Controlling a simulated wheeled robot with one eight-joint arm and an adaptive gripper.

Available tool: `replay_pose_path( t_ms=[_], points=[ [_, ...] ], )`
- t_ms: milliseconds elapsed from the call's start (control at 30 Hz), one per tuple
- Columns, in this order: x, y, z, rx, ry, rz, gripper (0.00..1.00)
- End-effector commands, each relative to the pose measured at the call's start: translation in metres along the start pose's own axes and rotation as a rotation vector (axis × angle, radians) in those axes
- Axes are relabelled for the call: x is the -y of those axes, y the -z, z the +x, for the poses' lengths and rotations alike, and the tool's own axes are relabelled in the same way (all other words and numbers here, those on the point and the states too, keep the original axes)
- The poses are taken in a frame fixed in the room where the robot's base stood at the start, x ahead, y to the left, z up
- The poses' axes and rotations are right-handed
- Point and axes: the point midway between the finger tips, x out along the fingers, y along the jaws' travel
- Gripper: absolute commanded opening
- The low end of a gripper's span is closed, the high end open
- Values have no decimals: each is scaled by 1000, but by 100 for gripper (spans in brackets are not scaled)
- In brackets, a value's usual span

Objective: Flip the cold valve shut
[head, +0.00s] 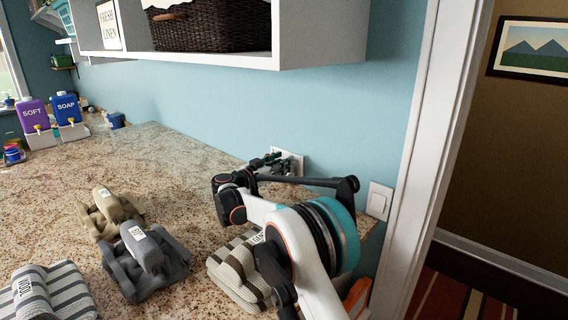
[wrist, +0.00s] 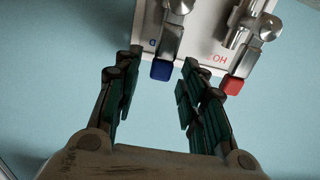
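The white valve plate (wrist: 205,30) is on the blue wall and also shows in the head view (head: 297,158). In the wrist view the plate looks upside down. The cold valve (wrist: 170,38) is a metal lever with a blue tip (wrist: 162,70). To its right is the hot valve (wrist: 245,52), with a red tip (wrist: 232,85) and red lettering. My gripper (wrist: 158,80) is open, its dark green finger pads on either side of the blue tip, with visible gaps. The right finger lies between the blue and red tips. In the head view my gripper (head: 268,163) partly hides the valves.
Folded towels, including a striped one (head: 240,268), lie on the speckled counter (head: 150,160). A white shelf (head: 280,40) with a wicker basket (head: 210,25) overhangs the counter. A light switch (head: 379,201) and door frame (head: 425,150) are at the right.

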Motion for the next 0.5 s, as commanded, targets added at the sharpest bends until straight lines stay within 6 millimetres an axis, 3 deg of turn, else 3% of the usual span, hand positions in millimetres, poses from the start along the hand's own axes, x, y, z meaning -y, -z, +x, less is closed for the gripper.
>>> replay_pose_path(
  t_ms=[200, 467, 500],
  points=[
    [0, 0, 15, 0, 0, 0, 38],
    [0, 0, 16, 0, 0, 0, 38],
    [0, 0, 16, 0, 0, 0, 33]
  ],
)
